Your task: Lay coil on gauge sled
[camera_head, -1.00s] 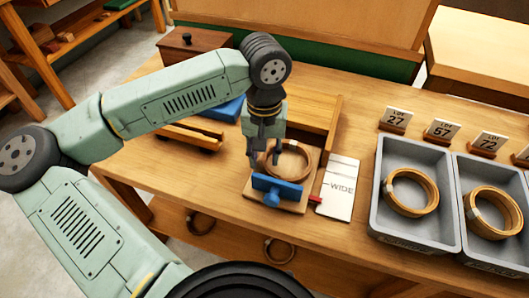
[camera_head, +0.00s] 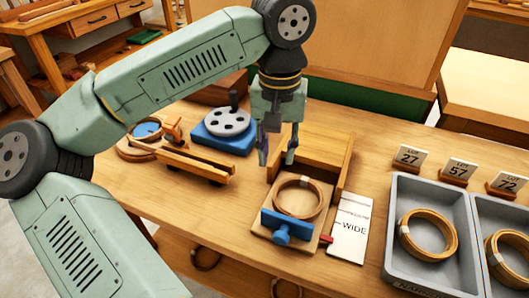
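A pale wooden coil (camera_head: 319,197) with a light wrapped patch lies flat on the gauge sled (camera_head: 264,233). The sled is a wooden board with a blue jaw and knob (camera_head: 283,228) across its front; the coil rests behind this jaw. A red pointer (camera_head: 326,239) at the sled's right side meets a white card (camera_head: 350,228) reading WIDE at its lower part. My gripper (camera_head: 277,158) hangs above and behind the coil, fingers pointing down. The fingers are apart with nothing between them, and they appear clear of the coil.
Grey trays on the right each hold a coil (camera_head: 428,235), with lot cards 27 (camera_head: 409,158), 57 and 72 behind. Wooden fence boards (camera_head: 325,160) stand behind the sled. A blue-based disc device (camera_head: 224,130) and wooden rails (camera_head: 195,164) lie left. The front-left tabletop is clear.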

